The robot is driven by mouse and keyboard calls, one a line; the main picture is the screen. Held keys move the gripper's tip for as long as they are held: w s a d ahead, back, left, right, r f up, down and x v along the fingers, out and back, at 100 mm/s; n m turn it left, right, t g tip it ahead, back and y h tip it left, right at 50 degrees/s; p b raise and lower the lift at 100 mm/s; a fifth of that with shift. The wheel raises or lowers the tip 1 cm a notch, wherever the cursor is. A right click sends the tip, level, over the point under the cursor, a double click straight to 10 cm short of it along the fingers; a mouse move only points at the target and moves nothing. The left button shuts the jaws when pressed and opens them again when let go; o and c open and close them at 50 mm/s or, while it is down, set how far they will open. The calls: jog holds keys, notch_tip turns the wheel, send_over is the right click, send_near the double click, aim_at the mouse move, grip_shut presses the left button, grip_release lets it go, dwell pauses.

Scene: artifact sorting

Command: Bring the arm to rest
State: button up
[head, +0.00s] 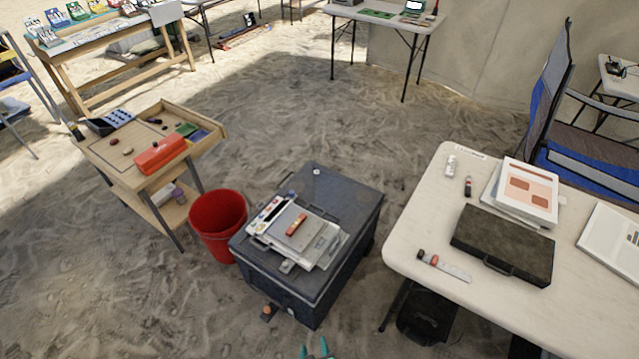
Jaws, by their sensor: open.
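My gripper (317,350) shows only as two teal fingertips at the bottom edge of the head view. The tips are apart with nothing seen between them. They are in front of the dark grey chest (350,190), apart from it in the picture. The rest of my arm is out of view.
A red bucket (218,228) stands left of the chest, beside a wooden cart (100,157) holding an orange case (160,154). A white table (410,232) with a black case (502,245) stands at right. Open sand lies behind and at lower left.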

jog(key=s+r+m+t, duration=0.1)
jog(key=s+r+t, duration=0.1)
jog(key=s+r, duration=0.3)
jog(key=s+d+r+m+t, duration=0.1)
jog(key=s+r, duration=0.5)
jog(key=r, duration=0.8)
jog(key=s+r+m+t, duration=0.3)
jog(key=s+r, duration=0.2)
jog(key=r, duration=0.4)
jog(key=shift+s+d+r+t, duration=0.2)
jog(key=shift+s+d+t, duration=0.1)
jog(key=shift+s+t, duration=0.1)
jog(key=shift+c, duration=1.4)
jog(key=shift+w, duration=0.1)
jog(key=shift+d, duration=0.1)
